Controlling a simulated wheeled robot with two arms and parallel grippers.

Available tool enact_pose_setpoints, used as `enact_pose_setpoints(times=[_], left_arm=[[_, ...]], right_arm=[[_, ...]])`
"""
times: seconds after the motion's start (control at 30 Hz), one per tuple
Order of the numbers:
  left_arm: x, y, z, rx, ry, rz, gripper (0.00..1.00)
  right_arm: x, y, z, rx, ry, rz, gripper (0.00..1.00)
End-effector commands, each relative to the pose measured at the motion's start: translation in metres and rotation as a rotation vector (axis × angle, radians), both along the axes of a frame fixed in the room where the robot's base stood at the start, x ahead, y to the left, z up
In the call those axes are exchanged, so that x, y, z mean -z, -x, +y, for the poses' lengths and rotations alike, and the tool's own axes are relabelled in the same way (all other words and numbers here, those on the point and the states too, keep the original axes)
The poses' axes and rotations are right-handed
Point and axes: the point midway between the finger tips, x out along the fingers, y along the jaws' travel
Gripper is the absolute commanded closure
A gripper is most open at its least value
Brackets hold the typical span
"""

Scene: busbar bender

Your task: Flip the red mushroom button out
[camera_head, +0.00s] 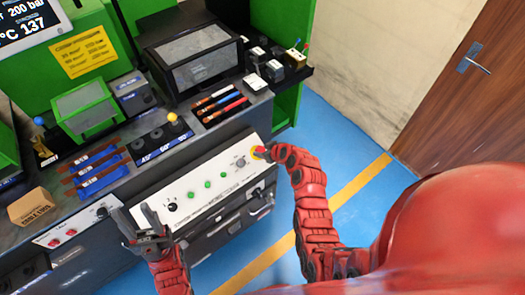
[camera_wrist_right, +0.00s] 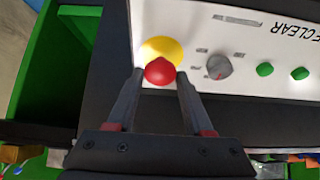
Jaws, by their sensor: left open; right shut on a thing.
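The red mushroom button (camera_wrist_right: 160,71) sits on a round yellow base (camera_wrist_right: 161,50) at the end of the white control panel (camera_wrist_right: 240,22). In the head view the yellow base (camera_head: 258,152) shows at the panel's right end, and the button is largely hidden by my right gripper. My right gripper (camera_wrist_right: 159,82) has its two fingers on either side of the red button and is shut on it. It also shows in the head view (camera_head: 267,154). My left gripper (camera_head: 138,224) is open and empty, in front of the left end of the panel.
Beside the button is a grey rotary knob (camera_wrist_right: 218,67), then green buttons (camera_wrist_right: 265,69). A cardboard box (camera_head: 31,206) and several busbars (camera_head: 220,103) lie on the bench. Blue floor (camera_head: 345,130) is clear at the right, before a wooden door (camera_head: 465,100).

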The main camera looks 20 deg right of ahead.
Motion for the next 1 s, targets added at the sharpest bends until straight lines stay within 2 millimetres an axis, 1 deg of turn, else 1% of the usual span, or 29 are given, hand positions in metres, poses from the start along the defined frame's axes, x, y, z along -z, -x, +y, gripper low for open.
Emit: enact_pose_setpoints(times=[0.03, 0.1, 0.17, 0.2, 0.5, 0.67, 0.77, 1.0], left_arm=[[-0.001, 0.0, 0.0, 0.0, 0.0, 0.0, 0.5], [-0.001, 0.0, 0.0, 0.0, 0.0, 0.0, 0.5], [-0.001, 0.0, 0.0, 0.0, 0.0, 0.0, 0.5], [-0.001, 0.0, 0.0, 0.0, 0.0, 0.0, 0.5], [0.0, 0.0, 0.0, 0.0, 0.0, 0.0, 0.5], [0.002, 0.0, 0.0, 0.0, 0.0, 0.0, 0.5], [0.005, 0.0, 0.0, 0.0, 0.0, 0.0, 0.5], [0.013, 0.0, 0.0, 0.0, 0.0, 0.0, 0.5]], right_arm=[[-0.002, -0.001, -0.001, 0.001, 0.0, -0.002, 0.47], [-0.002, -0.001, -0.001, 0.001, 0.0, -0.002, 0.34], [-0.002, -0.001, -0.001, 0.001, 0.0, -0.002, 0.23], [-0.002, -0.001, -0.001, 0.001, 0.0, -0.002, 0.19], [-0.002, 0.0, -0.001, 0.001, 0.0, -0.002, 0.19], [-0.007, 0.005, -0.003, 0.004, 0.0, -0.006, 0.19], [-0.013, 0.013, -0.006, 0.002, 0.0, -0.003, 0.19], [-0.039, 0.038, -0.015, 0.003, 0.0, -0.003, 0.19]])
